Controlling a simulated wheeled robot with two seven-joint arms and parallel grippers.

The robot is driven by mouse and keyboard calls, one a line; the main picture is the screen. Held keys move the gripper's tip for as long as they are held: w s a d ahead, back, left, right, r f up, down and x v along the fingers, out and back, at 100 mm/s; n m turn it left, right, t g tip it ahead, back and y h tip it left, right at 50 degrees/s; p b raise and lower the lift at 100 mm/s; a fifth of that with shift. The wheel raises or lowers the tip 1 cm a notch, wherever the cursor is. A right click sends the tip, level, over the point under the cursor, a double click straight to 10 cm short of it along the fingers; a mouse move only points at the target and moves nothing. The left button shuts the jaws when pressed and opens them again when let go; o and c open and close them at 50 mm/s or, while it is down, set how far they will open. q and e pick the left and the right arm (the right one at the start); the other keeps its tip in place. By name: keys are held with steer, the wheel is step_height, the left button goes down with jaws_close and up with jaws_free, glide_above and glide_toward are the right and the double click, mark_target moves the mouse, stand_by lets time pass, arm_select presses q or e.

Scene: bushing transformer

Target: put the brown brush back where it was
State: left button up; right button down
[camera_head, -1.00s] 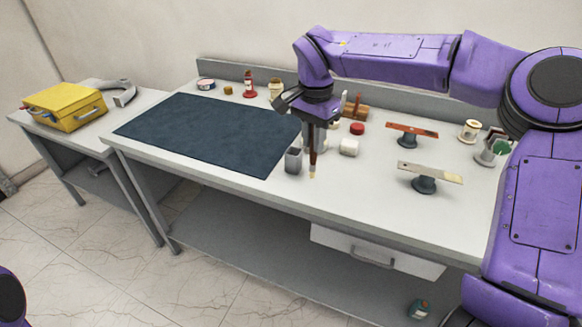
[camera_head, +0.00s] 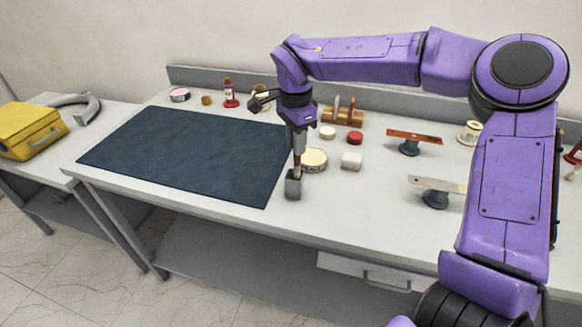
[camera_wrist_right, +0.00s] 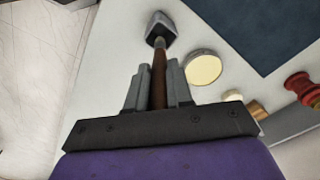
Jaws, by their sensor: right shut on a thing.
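The brown brush (camera_wrist_right: 158,75) is upright between the fingers of my right gripper (camera_head: 297,148), which is shut on its handle. In the right wrist view the gripper (camera_wrist_right: 158,82) shows the brush running away from it to a grey square cup (camera_wrist_right: 160,28). In the head view the brush's lower end is at the mouth of the grey cup (camera_head: 293,186), which stands on the table near the mat's right edge. The tip is hidden, and I cannot tell how deep it sits. My left gripper is not in view.
A dark mat (camera_head: 185,155) covers the table's left part. Two grey stands hold flat bars (camera_head: 413,136) (camera_head: 437,185) further right. A yellow case (camera_head: 32,132) sits on the left table.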

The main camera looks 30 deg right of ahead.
steer(key=f, duration=0.5)
steer(key=shift+w+a+f, duration=0.1)
steer(key=shift+a+f, duration=0.15)
steer(key=shift+f, duration=0.1)
steer(key=c, duration=1)
jaws_free()
steer(key=shift+f, duration=0.1)
steer(key=r, duration=1.2)
steer(key=shift+a+r, duration=0.2)
steer(key=shift+a, duration=0.05)
